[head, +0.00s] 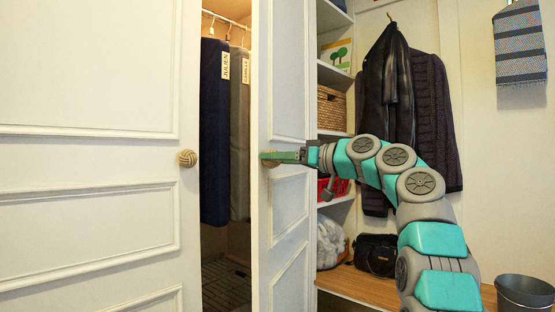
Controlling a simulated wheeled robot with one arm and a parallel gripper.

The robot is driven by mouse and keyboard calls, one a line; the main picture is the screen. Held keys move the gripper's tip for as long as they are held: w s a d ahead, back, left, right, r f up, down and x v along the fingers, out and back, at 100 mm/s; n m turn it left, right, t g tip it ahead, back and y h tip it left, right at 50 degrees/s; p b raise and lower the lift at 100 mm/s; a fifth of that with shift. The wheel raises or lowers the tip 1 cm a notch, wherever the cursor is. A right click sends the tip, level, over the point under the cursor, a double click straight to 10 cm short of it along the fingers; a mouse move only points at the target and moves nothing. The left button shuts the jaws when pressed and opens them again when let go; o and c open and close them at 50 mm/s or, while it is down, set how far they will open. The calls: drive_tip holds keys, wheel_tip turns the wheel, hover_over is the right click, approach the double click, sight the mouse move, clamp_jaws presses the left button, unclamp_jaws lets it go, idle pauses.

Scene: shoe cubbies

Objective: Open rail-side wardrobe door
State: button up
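The left wardrobe door (85,160) is a cream panelled door with a woven round knob (187,158) near its right edge. A second, narrower-looking cream panelled door (288,95) stands to its right. A gap between the two doors shows the inside of the wardrobe, with a hanging rail (228,20) at the top. My gripper (270,157) is at the second door, with its green fingers over a tan knob there, mostly hidden behind them. I cannot tell whether the fingers are closed on that knob.
A dark blue garment bag (214,140) and a grey one (239,150) hang from the rail. Right of the second door are shelves with a wicker basket (331,108) and red crate (333,187). A black bag (376,254) sits on a wooden bench (360,287). A grey bucket (524,291) stands lower right.

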clamp_jaws()
drive_tip(key=shift+d+r, duration=0.1)
drive_tip(key=shift+d, duration=0.1)
idle(0.6)
